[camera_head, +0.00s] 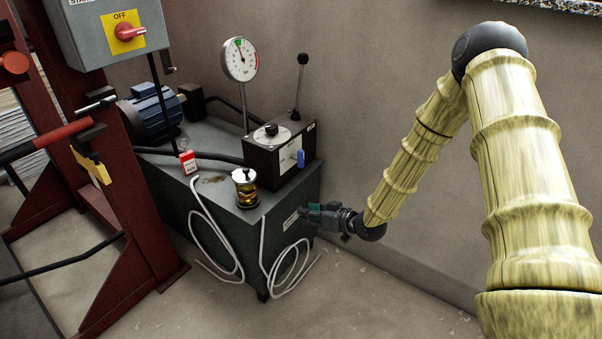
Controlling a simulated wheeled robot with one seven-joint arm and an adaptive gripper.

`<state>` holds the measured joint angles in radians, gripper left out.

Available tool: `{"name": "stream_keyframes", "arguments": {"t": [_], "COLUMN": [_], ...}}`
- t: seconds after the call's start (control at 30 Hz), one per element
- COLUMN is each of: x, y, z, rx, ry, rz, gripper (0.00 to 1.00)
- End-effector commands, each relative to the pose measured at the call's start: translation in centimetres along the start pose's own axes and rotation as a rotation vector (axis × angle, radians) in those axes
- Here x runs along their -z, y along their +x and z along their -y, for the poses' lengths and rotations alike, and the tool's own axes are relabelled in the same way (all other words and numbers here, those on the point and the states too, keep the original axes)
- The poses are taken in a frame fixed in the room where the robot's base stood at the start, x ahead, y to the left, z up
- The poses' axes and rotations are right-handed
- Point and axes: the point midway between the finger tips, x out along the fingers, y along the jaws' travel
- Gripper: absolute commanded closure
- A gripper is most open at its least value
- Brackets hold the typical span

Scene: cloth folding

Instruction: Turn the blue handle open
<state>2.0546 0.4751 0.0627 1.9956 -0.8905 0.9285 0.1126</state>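The blue handle (300,158) is small and sits on the right part of the front face of a dark control box (270,160). It appears to hang roughly upright against a pale plate. My gripper (308,214) is at the end of my arm, below the blue handle and slightly to its right. It is apart from the handle, close to the upper right end of the grey tank (235,225). Its fingers are small and dark in this view, so I cannot tell their opening or whether they touch the tank.
A round gauge (240,60) and a black lever (300,80) rise around the control box. A glass-sided cap (245,188) and white cables (215,240) are at the tank's front. A red frame (120,200) stands left. The wall (400,60) is behind; floor in front is clear.

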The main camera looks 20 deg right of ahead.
Motion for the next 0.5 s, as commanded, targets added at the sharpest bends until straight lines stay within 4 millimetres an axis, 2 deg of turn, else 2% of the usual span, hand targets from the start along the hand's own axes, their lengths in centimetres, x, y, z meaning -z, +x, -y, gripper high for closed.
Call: {"name": "stream_keyframes", "arguments": {"t": [0.03, 0.2, 0.33, 0.5], "x": [1.0, 6.7, 9.9, 12.2], "y": [0.9, 1.2, 0.5, -0.3], "z": [-1.9, -5.8, -7.9, -9.3], "rx": [0.016, 0.080, 0.114, 0.139], "ry": [-0.032, -0.148, -0.223, -0.282], "rz": [-0.062, -0.233, -0.324, -0.385], "gripper": [0.62, 0.62, 0.62, 0.62]}}
